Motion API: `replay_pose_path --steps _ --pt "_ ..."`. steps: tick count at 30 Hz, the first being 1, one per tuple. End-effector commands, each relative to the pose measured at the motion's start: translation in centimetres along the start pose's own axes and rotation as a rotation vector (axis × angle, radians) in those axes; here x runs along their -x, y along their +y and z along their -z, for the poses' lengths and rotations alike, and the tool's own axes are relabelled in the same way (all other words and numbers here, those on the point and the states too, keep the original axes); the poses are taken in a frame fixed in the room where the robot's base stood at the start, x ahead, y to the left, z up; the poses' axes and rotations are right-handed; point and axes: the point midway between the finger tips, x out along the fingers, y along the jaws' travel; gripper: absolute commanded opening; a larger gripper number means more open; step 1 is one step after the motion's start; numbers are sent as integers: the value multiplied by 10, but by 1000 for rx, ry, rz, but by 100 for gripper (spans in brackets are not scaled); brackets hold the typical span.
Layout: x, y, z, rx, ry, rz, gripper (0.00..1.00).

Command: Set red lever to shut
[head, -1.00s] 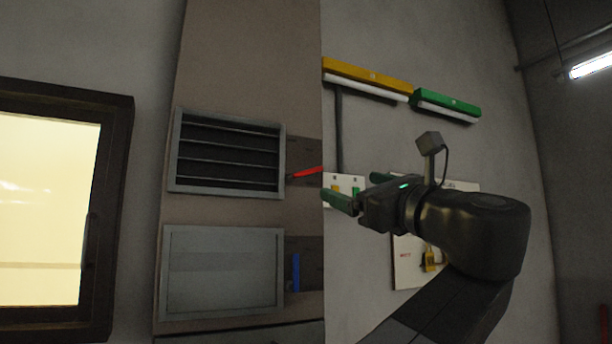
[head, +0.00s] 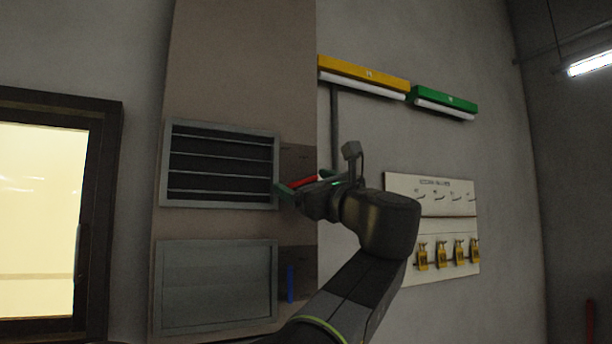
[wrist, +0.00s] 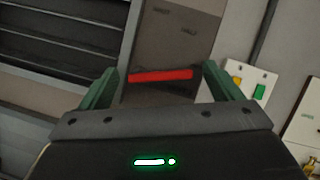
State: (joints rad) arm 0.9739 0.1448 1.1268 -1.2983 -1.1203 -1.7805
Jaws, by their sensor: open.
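The red lever (head: 304,182) sits on a dark plate just right of the upper louvred vent, lying nearly level. In the wrist view the red lever (wrist: 161,76) shows as a horizontal bar between my two green fingers. My gripper (head: 302,182) is open, with its fingertips around the lever's place in the head view; the wrist view of my gripper (wrist: 158,82) shows a gap on both sides of the bar. I cannot tell whether a finger touches it. The lever's pivot is not clear.
The louvred vent (head: 222,165) has open slats. Below it is a closed grey panel (head: 216,285) with an upright blue lever (head: 290,284) beside it. A button box (wrist: 249,83) is right of the lever. A board with yellow padlocks (head: 432,205) hangs further right.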

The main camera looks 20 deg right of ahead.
Motion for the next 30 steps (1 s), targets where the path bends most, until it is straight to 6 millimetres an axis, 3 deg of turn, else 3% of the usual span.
replay_pose_path --steps 11,15,18,30 --pt "-5 0 0 0 0 -1 84" --pt "-4 0 0 0 0 -1 56" --pt "-4 0 0 0 0 0 42" --pt "-4 0 0 76 0 -29 42"
